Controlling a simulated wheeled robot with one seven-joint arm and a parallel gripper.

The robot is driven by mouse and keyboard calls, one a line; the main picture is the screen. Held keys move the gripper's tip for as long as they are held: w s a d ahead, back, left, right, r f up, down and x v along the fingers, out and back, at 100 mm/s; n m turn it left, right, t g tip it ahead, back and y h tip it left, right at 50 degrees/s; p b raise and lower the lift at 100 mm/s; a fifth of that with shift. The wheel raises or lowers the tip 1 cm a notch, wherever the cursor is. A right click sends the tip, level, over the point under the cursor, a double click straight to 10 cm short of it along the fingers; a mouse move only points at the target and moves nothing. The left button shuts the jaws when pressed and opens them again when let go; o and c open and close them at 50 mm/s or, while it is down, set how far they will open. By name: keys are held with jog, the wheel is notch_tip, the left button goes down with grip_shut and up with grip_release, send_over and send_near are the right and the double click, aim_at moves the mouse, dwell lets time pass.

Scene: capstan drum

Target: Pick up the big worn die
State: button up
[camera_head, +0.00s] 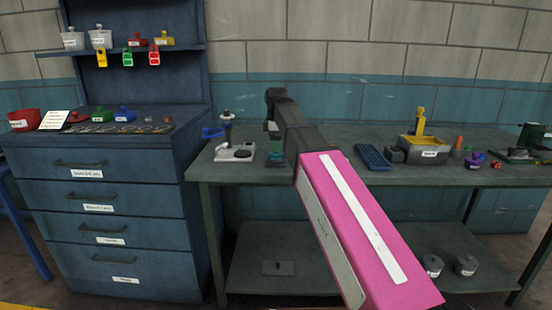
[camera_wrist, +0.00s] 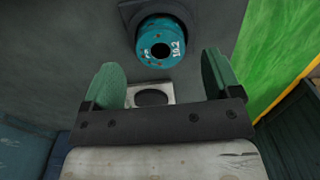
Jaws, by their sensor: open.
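A teal round die (camera_wrist: 160,42) with worn, chipped paint and the number 16.2 shows in the wrist view, with a dark hole in its end. It sits on a dark base, beyond and above the gap between the fingertips. My gripper (camera_wrist: 163,75) is open, with green finger pads apart and nothing between them. In the head view my gripper (camera_head: 275,140) hangs low over the left part of the bench. A teal shape shows at its lower end; I cannot tell whether it is the die.
A whitish block with a dark round opening (camera_wrist: 151,94) shows between the fingers. The workbench (camera_head: 340,177) holds a pale fixture (camera_head: 235,153) on the left, a blue ribbed tray (camera_head: 372,157) and a yellow-handled box (camera_head: 425,148). A blue drawer cabinet (camera_head: 105,215) stands left.

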aim_at(276, 157)
notch_tip(276, 157, down, 4)
jog(key=shift+r, duration=0.25)
jog(key=shift+c, duration=0.3)
jog(key=c, duration=1.3)
jog(key=shift+r, duration=0.1)
jog(key=shift+c, duration=0.2)
